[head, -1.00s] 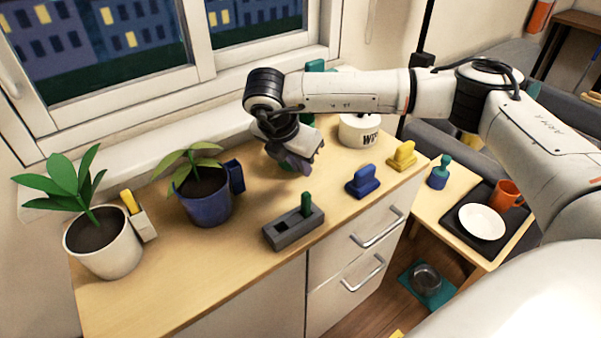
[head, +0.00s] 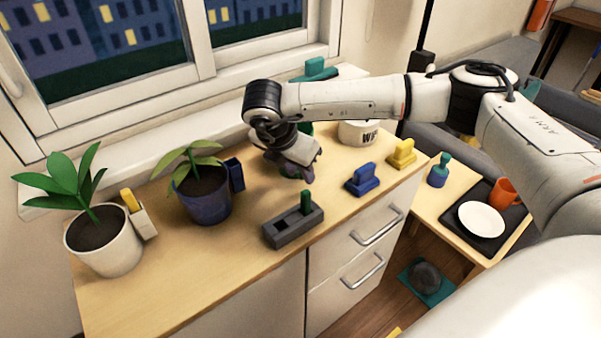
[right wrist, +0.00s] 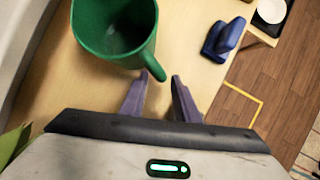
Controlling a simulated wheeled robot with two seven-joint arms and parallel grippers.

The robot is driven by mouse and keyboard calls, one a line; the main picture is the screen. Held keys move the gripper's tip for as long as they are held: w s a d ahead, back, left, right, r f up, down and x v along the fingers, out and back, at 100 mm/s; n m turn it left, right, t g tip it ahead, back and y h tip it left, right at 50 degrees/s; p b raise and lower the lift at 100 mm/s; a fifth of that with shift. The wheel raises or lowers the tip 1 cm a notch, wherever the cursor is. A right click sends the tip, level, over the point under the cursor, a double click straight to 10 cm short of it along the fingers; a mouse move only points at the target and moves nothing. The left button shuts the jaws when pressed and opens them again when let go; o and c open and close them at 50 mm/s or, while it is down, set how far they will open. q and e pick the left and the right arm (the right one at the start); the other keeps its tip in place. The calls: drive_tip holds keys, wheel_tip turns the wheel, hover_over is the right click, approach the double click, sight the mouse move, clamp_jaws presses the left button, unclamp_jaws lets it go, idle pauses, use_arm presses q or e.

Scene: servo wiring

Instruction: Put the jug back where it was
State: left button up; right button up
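The green jug (right wrist: 115,30) stands on the wooden counter at the top of the right wrist view. Its handle (right wrist: 151,63) points toward my right gripper (right wrist: 162,82), whose two purple fingers are apart. The handle's lower end is at the fingertips, close to the left finger; I cannot tell whether they touch. In the head view my right gripper (head: 299,174) is low over the counter. Most of the jug (head: 306,128) is hidden behind it, with only a bit of green showing. My left gripper is not in view.
A blue plant pot (head: 206,208) stands left of the gripper. A grey slotted block (head: 293,227) and a blue block (head: 362,181) are in front. A white lettered pot (head: 356,132) and yellow block (head: 401,153) stand right. The front left counter is clear.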

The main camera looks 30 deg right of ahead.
drive_tip(key=b+v, duration=0.1)
drive_tip(key=v, duration=0.9)
drive_tip(key=shift+r, duration=0.3)
